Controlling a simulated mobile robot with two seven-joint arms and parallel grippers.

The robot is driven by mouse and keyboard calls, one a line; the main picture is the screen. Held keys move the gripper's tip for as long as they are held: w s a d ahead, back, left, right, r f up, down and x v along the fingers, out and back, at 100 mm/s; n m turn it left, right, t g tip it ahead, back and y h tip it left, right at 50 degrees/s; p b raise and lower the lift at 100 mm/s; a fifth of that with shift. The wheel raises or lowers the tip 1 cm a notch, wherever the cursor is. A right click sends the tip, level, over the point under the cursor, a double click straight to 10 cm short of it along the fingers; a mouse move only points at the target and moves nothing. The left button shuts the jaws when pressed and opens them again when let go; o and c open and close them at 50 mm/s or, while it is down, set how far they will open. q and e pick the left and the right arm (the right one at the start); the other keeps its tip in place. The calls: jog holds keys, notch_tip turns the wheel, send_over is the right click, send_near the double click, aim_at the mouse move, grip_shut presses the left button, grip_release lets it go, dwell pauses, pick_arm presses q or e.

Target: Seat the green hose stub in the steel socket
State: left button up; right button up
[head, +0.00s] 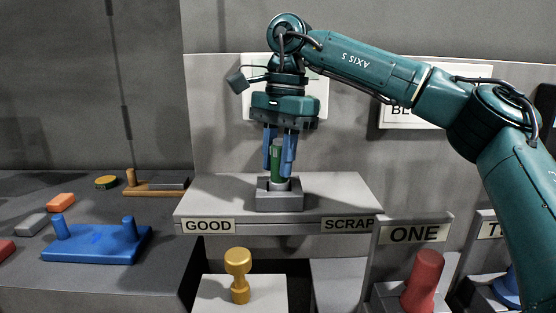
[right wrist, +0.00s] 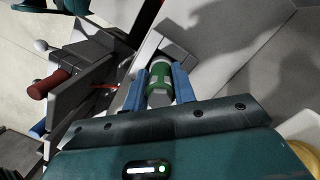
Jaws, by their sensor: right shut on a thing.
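My right gripper (head: 280,168) points straight down over the shelf, its two blue fingers shut on the green hose stub (head: 276,160). The stub stands upright between the fingers, right above the grey steel socket (head: 280,202). Its lower end meets the light round part at the socket's top; I cannot tell how far inside it sits. In the right wrist view the green stub (right wrist: 159,78), with pale ends, lies between the blue fingers (right wrist: 159,88), and part of the socket block (right wrist: 172,51) shows beyond. My left gripper is not in view.
The socket stands on a grey shelf (head: 335,190) labelled GOOD and SCRAP. Below are a gold dumbbell-shaped piece (head: 239,273) and a red piece (head: 423,280) under the ONE sign (head: 414,234). A blue fixture (head: 97,244) and small blocks lie on the left table.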

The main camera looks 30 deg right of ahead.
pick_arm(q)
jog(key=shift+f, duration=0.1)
pick_arm(e)
jog(key=shift+f, duration=0.2)
jog(key=shift+f, duration=0.1)
jog(key=o, duration=1)
jog(key=r+p, duration=0.1)
jog(key=r, duration=0.3)
jog(key=d+r+p, duration=0.1)
jog(key=r, duration=0.2)
jog(key=r+p, duration=0.1)
jog(key=r, duration=0.3)
jog(key=shift+w+d+r, duration=0.25)
jog(key=shift+r, duration=0.05)
jog(key=shift+d+r, duration=0.1)
jog(key=shift+r, duration=0.2)
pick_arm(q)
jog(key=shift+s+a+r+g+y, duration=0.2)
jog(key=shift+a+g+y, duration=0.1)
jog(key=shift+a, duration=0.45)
